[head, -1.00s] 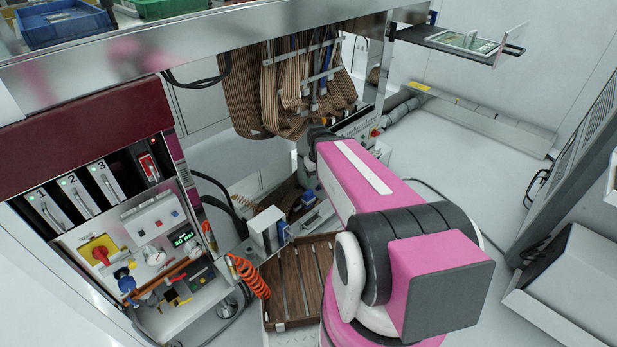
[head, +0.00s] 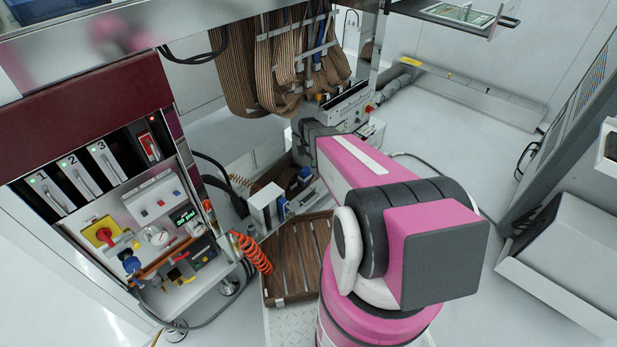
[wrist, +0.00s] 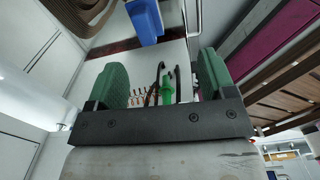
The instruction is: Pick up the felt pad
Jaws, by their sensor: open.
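I cannot make out the felt pad in either view. My gripper (wrist: 160,72) shows in the wrist view, with its two green fingers apart and no object held between them. Beyond the gap lies a pale surface with a small green item (wrist: 168,90) and thin dark curved items beside it. A blue block (wrist: 146,20) is ahead of the fingers. In the head view my own pink arm hides the gripper.
A control panel (head: 160,235) with an orange coiled hose (head: 252,252) stands at left. Ribbon cables (head: 285,70) hang at the top. Floor (head: 450,130) at the right is open.

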